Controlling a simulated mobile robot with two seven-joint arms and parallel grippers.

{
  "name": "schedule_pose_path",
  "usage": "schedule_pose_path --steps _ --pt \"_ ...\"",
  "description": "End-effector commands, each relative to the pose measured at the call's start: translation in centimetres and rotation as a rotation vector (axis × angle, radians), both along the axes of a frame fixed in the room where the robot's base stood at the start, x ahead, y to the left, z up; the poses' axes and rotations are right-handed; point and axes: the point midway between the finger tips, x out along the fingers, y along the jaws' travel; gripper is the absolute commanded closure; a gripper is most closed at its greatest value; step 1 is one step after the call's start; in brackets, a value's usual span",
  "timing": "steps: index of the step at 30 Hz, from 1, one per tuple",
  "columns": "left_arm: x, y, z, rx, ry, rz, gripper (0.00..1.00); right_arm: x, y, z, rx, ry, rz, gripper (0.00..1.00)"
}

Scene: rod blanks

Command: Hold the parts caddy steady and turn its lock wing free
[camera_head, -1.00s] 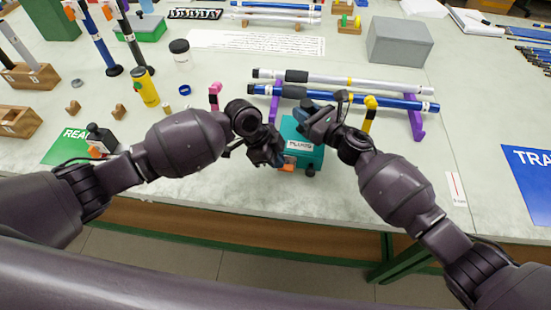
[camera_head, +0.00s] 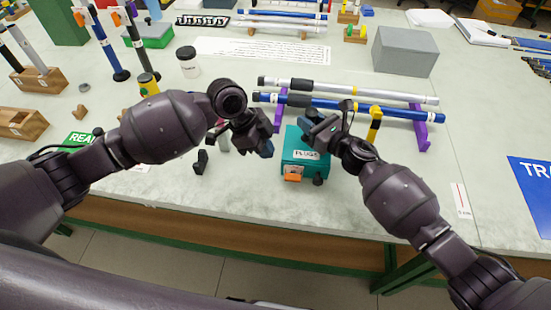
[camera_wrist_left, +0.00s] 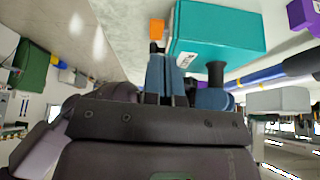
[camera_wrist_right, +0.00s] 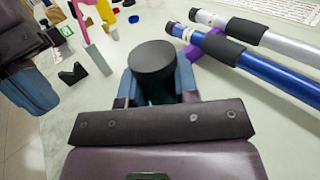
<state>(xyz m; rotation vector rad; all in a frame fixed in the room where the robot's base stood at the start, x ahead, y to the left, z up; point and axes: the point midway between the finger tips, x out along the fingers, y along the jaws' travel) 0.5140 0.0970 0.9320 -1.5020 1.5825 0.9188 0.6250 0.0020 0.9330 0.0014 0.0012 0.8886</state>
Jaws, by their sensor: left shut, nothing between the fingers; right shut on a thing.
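The parts caddy (camera_head: 300,140) is a teal box with a PLUGS label, standing near the table's front edge. It also shows in the left wrist view (camera_wrist_left: 220,30). Its orange lock wing (camera_head: 292,174) sits at the caddy's lower front and shows in the left wrist view (camera_wrist_left: 157,28). A dark knob (camera_head: 318,179) is to the wing's right. My right gripper (camera_head: 318,128) is shut on the caddy's black round-topped handle (camera_wrist_right: 153,62). My left gripper (camera_head: 266,150) is shut and empty, just left of the caddy and apart from the wing.
Behind the caddy, a blue rod (camera_head: 385,110) and a silver rod (camera_head: 390,93) lie on purple supports (camera_head: 421,128). A black block (camera_head: 200,161) stands left, below my left arm. A grey box (camera_head: 405,50) is at the back right. The table right of the caddy is mostly clear.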

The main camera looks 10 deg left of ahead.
Motion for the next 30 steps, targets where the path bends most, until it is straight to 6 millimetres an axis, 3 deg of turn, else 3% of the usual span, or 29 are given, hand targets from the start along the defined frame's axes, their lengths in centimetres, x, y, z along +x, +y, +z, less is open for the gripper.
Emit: schedule_pose_path --steps 6,14,15,20,30 --pt "0.07 0.8 1.17 0.001 -0.002 0.0 1.0 0.05 -0.05 0.05 -0.001 -0.001 -0.001 1.0" --pt "0.06 0.82 1.25 0.0 -0.001 0.0 1.0 0.06 -0.05 0.1 0.0 -0.002 -0.001 1.0" --pt "0.06 0.82 1.25 0.0 -0.001 0.0 1.0 0.07 -0.06 0.1 0.0 -0.002 -0.001 0.66" --pt "0.07 0.81 1.23 0.0 -0.001 0.0 1.0 0.06 -0.05 0.1 0.0 -0.002 -0.001 0.42" --pt "0.06 0.81 1.23 0.0 -0.001 0.0 1.0 -0.15 -0.33 0.04 -0.001 -0.002 -0.001 0.42"
